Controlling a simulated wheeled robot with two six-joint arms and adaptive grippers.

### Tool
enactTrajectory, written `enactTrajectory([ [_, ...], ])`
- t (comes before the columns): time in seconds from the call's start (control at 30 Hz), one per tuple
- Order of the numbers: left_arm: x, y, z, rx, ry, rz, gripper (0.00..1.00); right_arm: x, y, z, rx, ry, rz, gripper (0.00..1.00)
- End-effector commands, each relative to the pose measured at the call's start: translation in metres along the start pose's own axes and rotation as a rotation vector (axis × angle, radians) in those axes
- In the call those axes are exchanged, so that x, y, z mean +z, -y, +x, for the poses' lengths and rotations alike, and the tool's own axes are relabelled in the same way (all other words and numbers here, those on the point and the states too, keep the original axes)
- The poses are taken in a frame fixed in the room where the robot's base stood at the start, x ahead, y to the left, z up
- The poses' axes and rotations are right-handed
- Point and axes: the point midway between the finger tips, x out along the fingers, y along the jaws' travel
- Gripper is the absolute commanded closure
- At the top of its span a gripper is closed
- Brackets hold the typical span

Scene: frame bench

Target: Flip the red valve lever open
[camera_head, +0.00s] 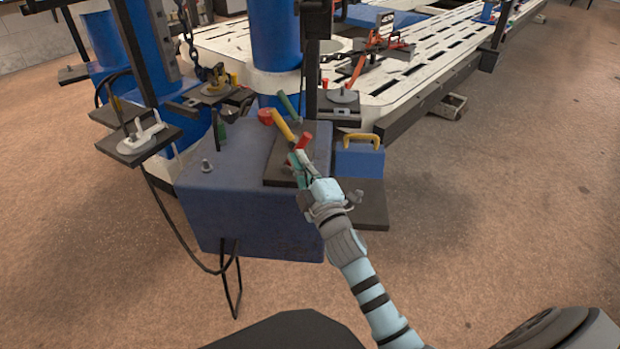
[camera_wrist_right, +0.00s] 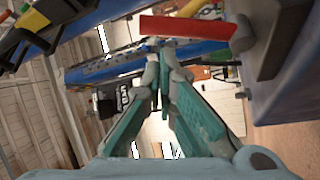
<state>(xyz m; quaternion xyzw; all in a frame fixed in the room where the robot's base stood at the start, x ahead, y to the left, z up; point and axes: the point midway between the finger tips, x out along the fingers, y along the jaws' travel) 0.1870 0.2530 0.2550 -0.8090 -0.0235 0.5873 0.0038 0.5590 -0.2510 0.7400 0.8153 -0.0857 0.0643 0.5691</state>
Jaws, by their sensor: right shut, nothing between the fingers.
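The red valve lever (camera_head: 304,141) is on the dark panel (camera_head: 283,165) on top of the blue box, at its right side. In the right wrist view the red lever (camera_wrist_right: 188,27) is a straight bar crossing above the fingertips, with its right end at a round grey pivot (camera_wrist_right: 242,36). My right gripper (camera_head: 298,163) is shut and empty, close to the red lever. In the right wrist view its teal fingers (camera_wrist_right: 161,72) meet just below the bar. I cannot tell whether they touch it. My left gripper is out of view.
A yellow lever (camera_head: 283,125) and a green lever (camera_head: 288,105) stand on the same panel. The blue box (camera_head: 255,220) has a bolt on its left top. A blue case (camera_head: 360,163) with a yellow handle is to the right. The floor at the right is clear.

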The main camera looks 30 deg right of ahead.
Motion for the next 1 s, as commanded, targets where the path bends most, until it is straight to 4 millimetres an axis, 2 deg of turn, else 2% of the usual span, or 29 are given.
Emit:
enactTrajectory([
  [0.2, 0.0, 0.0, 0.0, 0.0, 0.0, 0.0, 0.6, 0.0, 0.001, -0.049, -0.002, 0.0, -0.001, 1.0],
  [0.33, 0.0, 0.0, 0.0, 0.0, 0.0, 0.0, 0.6, 0.0, 0.001, -0.066, -0.002, 0.0, -0.001, 1.0],
  [0.5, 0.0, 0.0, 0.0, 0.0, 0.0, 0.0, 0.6, 0.0, 0.0, -0.074, -0.001, 0.0, 0.001, 1.0],
  [0.93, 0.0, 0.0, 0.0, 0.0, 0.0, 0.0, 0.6, 0.0, 0.0, -0.073, 0.0, 0.0, 0.002, 1.0],
  [1.0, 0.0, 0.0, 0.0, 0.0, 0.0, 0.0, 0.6, 0.004, 0.003, -0.073, -0.011, 0.017, 0.058, 1.0],
])
